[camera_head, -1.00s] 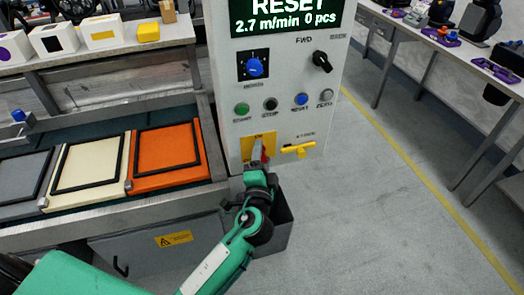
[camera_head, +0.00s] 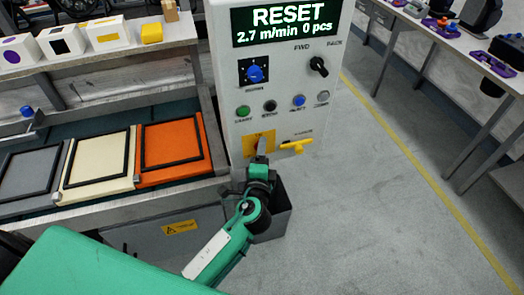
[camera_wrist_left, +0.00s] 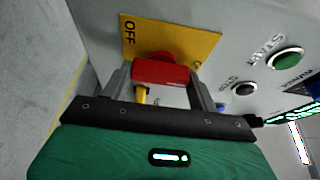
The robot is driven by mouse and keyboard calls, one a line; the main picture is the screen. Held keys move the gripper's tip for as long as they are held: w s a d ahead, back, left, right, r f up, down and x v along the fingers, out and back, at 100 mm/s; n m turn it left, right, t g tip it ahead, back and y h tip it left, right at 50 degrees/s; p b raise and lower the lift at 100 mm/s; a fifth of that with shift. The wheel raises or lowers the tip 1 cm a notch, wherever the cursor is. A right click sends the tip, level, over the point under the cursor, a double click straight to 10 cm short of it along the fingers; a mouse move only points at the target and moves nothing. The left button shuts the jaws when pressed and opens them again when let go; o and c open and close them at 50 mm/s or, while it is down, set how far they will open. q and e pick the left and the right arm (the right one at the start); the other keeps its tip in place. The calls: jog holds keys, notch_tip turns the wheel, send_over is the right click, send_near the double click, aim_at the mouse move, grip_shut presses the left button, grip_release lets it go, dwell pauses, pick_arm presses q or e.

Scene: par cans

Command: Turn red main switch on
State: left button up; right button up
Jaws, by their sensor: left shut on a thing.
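The red main switch (camera_wrist_left: 160,73) sits on a yellow plate (camera_wrist_left: 195,42) with an OFF label, in the left wrist view. Its red handle lies crosswise between the two fingers. My left gripper (camera_wrist_left: 162,88) is shut on this handle. In the head view, the left gripper (camera_head: 260,150) is at the yellow plate (camera_head: 251,143) low on the grey control panel (camera_head: 285,122), and its fingers mostly hide the switch. The panel's display (camera_head: 287,22) reads RESET, 2.7 m/min, 0 pcs. My right gripper is not in view.
A yellow handle (camera_head: 296,146) sticks out just right of the switch. Green (camera_head: 243,111), black and blue buttons and two knobs are above. A grey bin (camera_head: 272,222) stands below. A conveyor with an orange tray (camera_head: 172,150) is left; open floor lies right.

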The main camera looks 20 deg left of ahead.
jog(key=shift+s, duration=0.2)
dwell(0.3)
pick_arm(q)
jog(key=o, duration=1)
jog(key=shift+d, duration=0.1)
jog(key=b+v, duration=0.3)
jog(key=v, duration=1.1)
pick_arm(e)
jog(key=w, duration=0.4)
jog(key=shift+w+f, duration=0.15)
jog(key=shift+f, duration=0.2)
pick_arm(q)
jog(key=shift+w+f, duration=0.1)
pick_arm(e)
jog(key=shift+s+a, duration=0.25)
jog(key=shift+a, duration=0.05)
